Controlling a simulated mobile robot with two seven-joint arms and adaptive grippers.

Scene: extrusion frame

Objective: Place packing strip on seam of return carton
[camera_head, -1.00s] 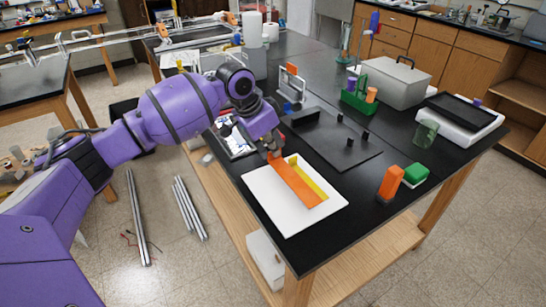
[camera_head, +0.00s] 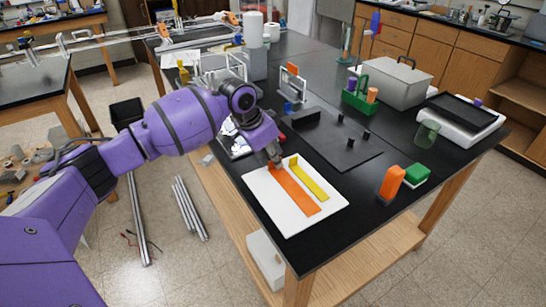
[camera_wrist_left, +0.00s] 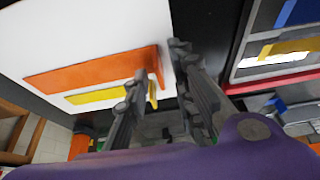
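A flat white panel (camera_head: 262,200) lies near the front left corner of the black table; no upright carton shows. A long orange strip (camera_head: 298,192) lies on it, and its far end has a raised tab in the left wrist view (camera_wrist_left: 90,70). A shorter yellow strip (camera_head: 310,180) with a raised end lies beside it on the right, apart from it; it also shows in the left wrist view (camera_wrist_left: 102,95). My left gripper (camera_head: 274,161) is at the orange strip's far end. Its fingers (camera_wrist_left: 160,62) are spread apart near the tab, with no firm grip visible. My right gripper is not in view.
A dark plate (camera_head: 340,150) with small posts lies behind the panel. An orange block (camera_head: 391,183) and a green block (camera_head: 416,174) stand to the right. A green caddy (camera_head: 361,100) and grey case (camera_head: 390,82) are farther back. Bare table lies right of the panel.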

